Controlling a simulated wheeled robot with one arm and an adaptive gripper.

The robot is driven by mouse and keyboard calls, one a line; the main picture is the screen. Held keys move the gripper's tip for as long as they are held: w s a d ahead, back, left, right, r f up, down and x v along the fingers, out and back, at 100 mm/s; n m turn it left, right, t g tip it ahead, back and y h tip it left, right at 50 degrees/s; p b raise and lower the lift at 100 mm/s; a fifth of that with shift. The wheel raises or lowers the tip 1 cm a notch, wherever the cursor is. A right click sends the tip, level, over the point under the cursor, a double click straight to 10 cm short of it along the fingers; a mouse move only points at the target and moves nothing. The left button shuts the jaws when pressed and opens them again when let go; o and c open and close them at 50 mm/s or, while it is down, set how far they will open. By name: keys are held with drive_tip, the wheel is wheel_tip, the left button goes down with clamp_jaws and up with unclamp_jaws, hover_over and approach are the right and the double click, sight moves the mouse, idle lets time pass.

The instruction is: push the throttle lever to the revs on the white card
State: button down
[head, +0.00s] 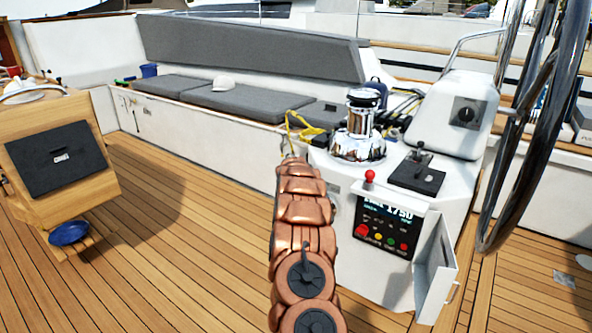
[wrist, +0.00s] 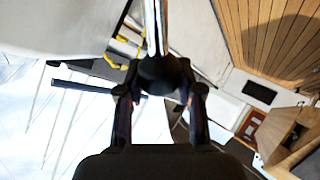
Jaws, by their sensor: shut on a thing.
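In the wrist view my gripper (wrist: 158,80) is shut on a dark round knob at the end of a shiny metal stem, which I take for the throttle lever (wrist: 155,28). The fingers lie on both sides of the knob. In the head view my copper arm covers the gripper and this lever, left of the white pedestal (head: 396,290). A dark panel (head: 384,232) on the pedestal shows light digits that look like 1750. I cannot clearly make out a separate white card or the lever's angle.
A red-knobbed lever (head: 370,177), a chrome winch (head: 358,128) and a black lever base (head: 416,178) stand on the pedestal. A large steering wheel (head: 540,130) is at right. A wooden box unit (head: 62,160) is left. Open teak deck (head: 150,270) lies between.

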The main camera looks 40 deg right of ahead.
drive_tip(key=shift+f, duration=0.1)
drive_tip(key=c, duration=0.7)
unclamp_jaws()
drive_tip(key=shift+a+r, duration=0.1)
drive_tip(key=shift+r, duration=0.1)
drive_tip(key=shift+s+a+r, duration=0.15)
drive_tip(key=shift+s+r, duration=0.05)
drive_tip(key=shift+r, duration=0.05)
drive_tip(key=v, duration=0.6)
drive_tip(key=shift+s+a, duration=0.15)
drive_tip(key=shift+s, duration=0.15)
